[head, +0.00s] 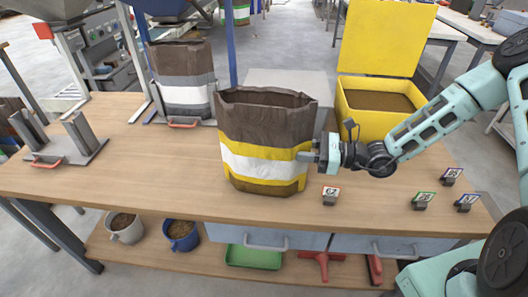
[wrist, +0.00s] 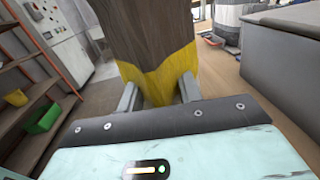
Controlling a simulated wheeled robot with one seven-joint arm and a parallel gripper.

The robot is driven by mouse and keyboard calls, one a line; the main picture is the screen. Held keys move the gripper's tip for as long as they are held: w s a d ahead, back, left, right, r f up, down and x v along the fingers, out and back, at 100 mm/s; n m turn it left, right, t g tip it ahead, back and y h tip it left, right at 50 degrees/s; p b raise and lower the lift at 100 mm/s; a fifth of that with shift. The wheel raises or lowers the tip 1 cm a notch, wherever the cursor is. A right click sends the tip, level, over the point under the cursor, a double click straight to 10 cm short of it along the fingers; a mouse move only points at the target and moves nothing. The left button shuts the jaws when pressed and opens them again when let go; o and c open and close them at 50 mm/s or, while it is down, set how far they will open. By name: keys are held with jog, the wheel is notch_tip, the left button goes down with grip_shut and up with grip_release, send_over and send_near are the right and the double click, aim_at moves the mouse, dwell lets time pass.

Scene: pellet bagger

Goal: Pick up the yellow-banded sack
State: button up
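The yellow-banded sack (head: 266,140) stands upright on the wooden table, brown with yellow and white bands and a folded open top. My gripper (head: 308,157) is at its right side, level with the yellow and white bands. In the wrist view, the two fingers of my gripper (wrist: 160,95) stand apart on either side of a yellow edge of the sack (wrist: 157,75). Whether the fingers press on it cannot be made out. The sack's base appears to rest on the table.
A grey-and-white-banded sack (head: 183,82) stands behind left. A yellow bin (head: 375,120) with a raised lid is behind right, beside a grey box (head: 290,82). Number tag 62 (head: 330,196) sits near the sack; several more tags are at right. A metal bracket (head: 60,148) stands left.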

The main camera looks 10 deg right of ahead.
jog(key=shift+w+a, duration=0.2)
jog(key=shift+a, duration=0.3)
grip_shut()
jog(key=shift+r, duration=0.1)
